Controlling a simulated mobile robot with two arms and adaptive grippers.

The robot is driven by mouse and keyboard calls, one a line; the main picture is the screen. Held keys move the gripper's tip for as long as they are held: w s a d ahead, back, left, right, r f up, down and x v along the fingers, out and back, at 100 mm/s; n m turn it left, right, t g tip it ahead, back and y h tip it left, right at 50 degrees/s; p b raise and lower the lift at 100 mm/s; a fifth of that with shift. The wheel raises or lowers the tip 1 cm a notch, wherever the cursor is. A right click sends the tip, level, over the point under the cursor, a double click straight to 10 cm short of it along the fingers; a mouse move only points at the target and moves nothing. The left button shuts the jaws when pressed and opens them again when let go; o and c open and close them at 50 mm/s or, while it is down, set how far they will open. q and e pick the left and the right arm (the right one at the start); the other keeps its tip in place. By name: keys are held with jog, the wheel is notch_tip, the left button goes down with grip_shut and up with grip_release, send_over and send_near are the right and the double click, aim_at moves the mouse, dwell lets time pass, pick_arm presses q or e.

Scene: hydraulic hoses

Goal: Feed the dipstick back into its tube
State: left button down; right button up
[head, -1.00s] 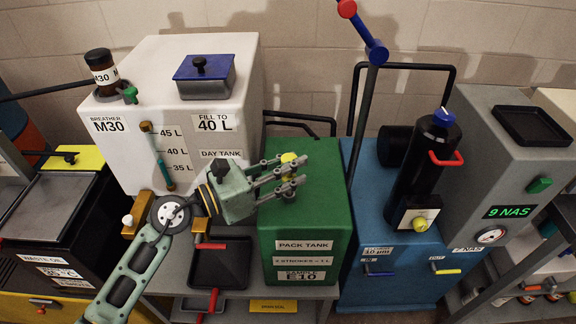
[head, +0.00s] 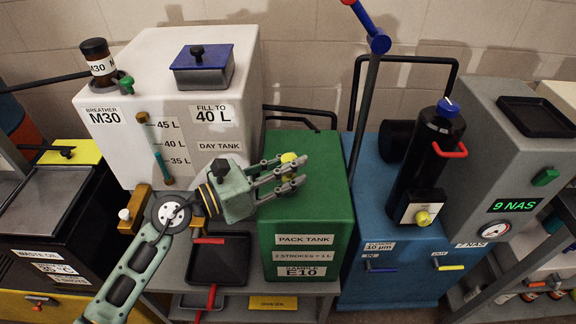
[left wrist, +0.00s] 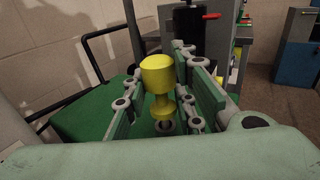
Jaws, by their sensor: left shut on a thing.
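The dipstick's yellow handle (head: 288,158) is over the top of the green pack tank (head: 300,215). In the left wrist view the yellow handle (left wrist: 158,78) stands upright between my fingers, with a wide head and a narrower neck. A small dark grey round part, perhaps the tube's mouth (left wrist: 165,127), shows just below it; I cannot tell whether the dipstick is in it. My left gripper (head: 292,172) comes in from the left and is shut on the handle. The dipstick's rod is hidden. My right gripper is not in view.
The white day tank (head: 185,115) stands left of the green tank. The blue filter unit (head: 375,220), with a black cylinder (head: 428,150) and an upright pump lever (head: 366,100), stands to its right. A black tube handle (head: 300,112) rises behind the green tank.

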pick_arm(q)
jog(key=shift+f+b, duration=0.95)
jog(key=shift+f, duration=0.15)
jog(key=c, duration=1.4)
grip_release()
jog(key=v, duration=1.2)
jog(key=shift+r, duration=0.1)
